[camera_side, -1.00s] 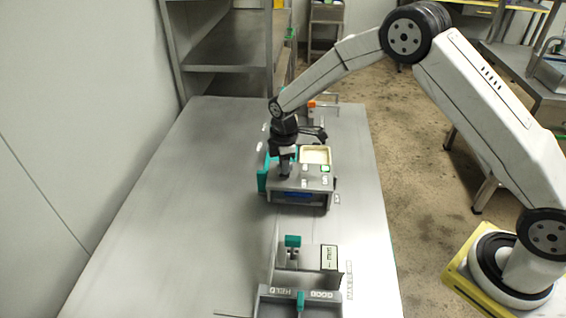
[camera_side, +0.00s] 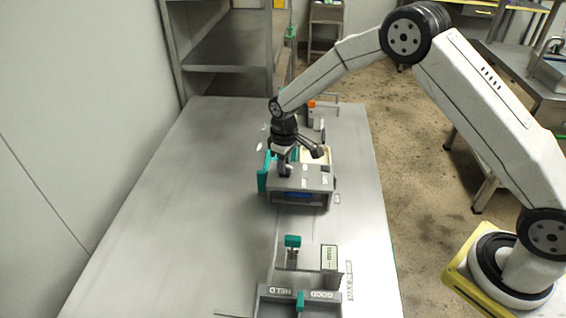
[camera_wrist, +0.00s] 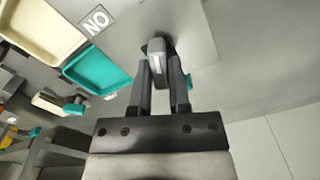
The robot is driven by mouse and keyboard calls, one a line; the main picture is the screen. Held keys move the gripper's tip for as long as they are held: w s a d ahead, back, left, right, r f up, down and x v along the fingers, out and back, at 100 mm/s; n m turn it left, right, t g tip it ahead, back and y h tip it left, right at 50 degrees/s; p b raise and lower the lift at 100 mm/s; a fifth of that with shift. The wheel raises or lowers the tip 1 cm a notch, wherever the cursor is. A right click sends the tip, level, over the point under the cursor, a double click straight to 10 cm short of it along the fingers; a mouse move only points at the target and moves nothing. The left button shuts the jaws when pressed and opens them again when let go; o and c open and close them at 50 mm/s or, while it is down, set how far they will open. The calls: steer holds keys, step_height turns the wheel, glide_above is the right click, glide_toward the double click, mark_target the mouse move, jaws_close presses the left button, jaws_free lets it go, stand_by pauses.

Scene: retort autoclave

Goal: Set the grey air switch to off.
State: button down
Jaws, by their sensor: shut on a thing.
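The grey switch handle (camera_wrist: 157,48) stands between my fingertips in the wrist view, on the grey top of a small box. My gripper (camera_wrist: 160,72) is shut on it from above. In the side view my gripper (camera_side: 285,172) is down at the left part of the box (camera_side: 316,181), and it hides the switch there. A white label (camera_wrist: 96,20) with the letters N and O lies beside the switch in the wrist view. Which setting the switch points to cannot be read.
A teal tray (camera_wrist: 88,82) and a cream tray (camera_wrist: 25,40) lie beside the switch. A teal-handled fixture (camera_side: 293,241) and a labelled holder (camera_side: 324,293) stand at the table's front. The table (camera_side: 180,220) is clear on the left.

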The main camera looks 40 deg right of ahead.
steer(key=shift+m, duration=0.5)
steer(key=c, duration=0.6)
jaws_free()
steer(key=shift+r, duration=3.95)
